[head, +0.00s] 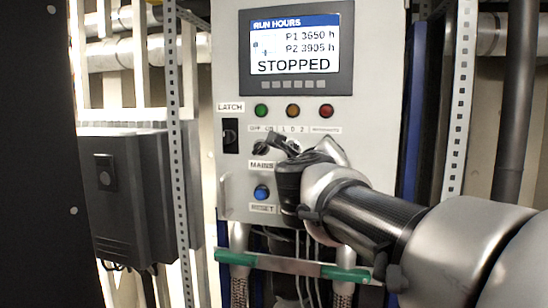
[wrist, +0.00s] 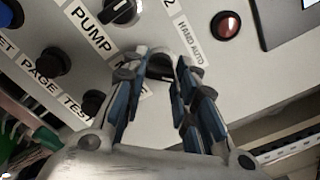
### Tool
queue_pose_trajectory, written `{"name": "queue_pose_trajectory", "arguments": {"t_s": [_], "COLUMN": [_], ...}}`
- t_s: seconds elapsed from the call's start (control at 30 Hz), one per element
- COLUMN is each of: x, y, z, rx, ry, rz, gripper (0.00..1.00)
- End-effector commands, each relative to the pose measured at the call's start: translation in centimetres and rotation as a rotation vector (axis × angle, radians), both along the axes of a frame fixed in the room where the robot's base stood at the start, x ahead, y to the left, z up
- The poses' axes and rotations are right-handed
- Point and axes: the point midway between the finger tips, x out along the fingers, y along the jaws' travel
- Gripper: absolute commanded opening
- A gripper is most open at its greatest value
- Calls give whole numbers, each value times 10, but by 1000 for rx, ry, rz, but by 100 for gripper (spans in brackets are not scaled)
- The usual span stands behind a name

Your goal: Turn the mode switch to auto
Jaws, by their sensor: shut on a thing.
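The mode switch (wrist: 160,70) is a dark rotary knob on the grey control panel (head: 375,75). In the wrist view it sits just below the slanted "HAND AUTO" label (wrist: 191,40). My gripper (wrist: 160,76) has its two blue-and-grey fingers on either side of the knob and is shut on it. The fingers cover much of the knob, and I cannot tell which way its pointer is set. In the head view my gripper (head: 302,152) reaches the panel below the lamps and hides the switch.
The screen (head: 296,50) reads STOPPED. Green, orange and red lamps (head: 326,111) sit above the switch row. A PUMP knob (wrist: 120,10) is close to my fingers. A MAINS knob (head: 260,148) and blue RESET button (head: 261,192) are left. A green-ended bar (head: 290,265) crosses below.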

Motion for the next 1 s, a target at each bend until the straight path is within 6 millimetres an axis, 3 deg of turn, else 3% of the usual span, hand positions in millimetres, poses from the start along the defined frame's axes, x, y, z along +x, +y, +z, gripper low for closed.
{"name": "queue_pose_trajectory", "arguments": {"t_s": [0.47, 0.5, 0.8, 1.0], "x": [0, 0, 0, 0], "y": [0, 0, 0, 0], "z": [0, 0, 0, 0], "rx": [15, 15, 13, 13], "ry": [-4, -4, -4, -4], "rz": [-1, -1, 0, 0], "gripper": [3, 28, 47, 47]}}
